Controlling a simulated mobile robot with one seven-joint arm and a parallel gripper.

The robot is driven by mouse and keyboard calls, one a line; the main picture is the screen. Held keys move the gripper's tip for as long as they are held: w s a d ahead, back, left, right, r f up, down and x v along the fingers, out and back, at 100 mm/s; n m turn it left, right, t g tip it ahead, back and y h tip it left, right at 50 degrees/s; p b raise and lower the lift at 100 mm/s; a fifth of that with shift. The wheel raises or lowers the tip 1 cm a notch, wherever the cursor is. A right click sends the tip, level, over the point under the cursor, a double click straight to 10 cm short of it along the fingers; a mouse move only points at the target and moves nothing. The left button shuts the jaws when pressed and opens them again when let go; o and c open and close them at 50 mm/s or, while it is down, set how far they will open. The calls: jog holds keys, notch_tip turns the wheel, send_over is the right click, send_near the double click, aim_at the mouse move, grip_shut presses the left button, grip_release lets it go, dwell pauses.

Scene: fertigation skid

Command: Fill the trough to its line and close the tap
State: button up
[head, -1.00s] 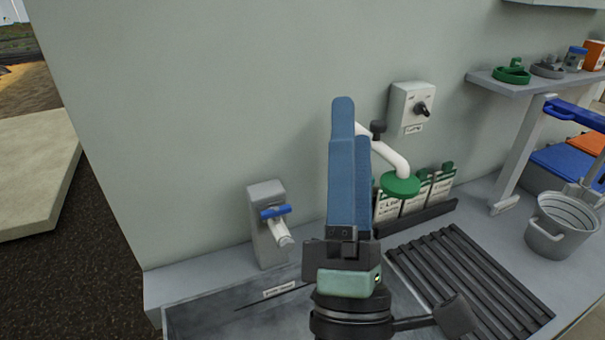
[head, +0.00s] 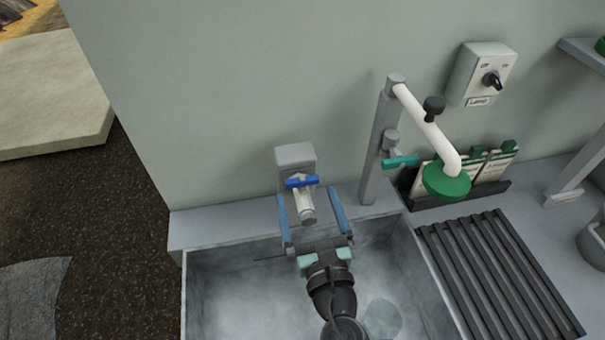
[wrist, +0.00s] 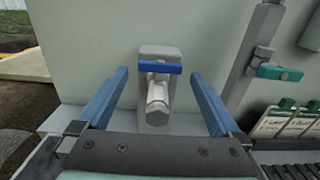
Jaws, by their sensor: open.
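The tap is a grey block (head: 295,158) on the wall's foot with a blue lever (head: 301,182) and a pale spout (head: 304,207). The lever lies crosswise, also in the wrist view (wrist: 160,68). No stream shows below the spout, though my gripper hides part of that space. My gripper (head: 309,197) is open and empty, its blue fingers apart to either side of the spout, pointing at the tap. The grey trough (head: 200,293) lies below. A dark line (head: 268,259) shows on its back wall, partly hidden by my gripper. The water level cannot be told.
A post (head: 382,140) with a teal lever (head: 402,161), white pipe (head: 425,127) and green head (head: 446,181) stands right of the tap. A slatted rack (head: 495,280) lies right of the trough. A lamp switch box (head: 482,73) is on the wall.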

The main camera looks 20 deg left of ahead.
aim_at(303, 184)
jog(key=shift+x, duration=2.65)
jog(key=c, duration=1.2)
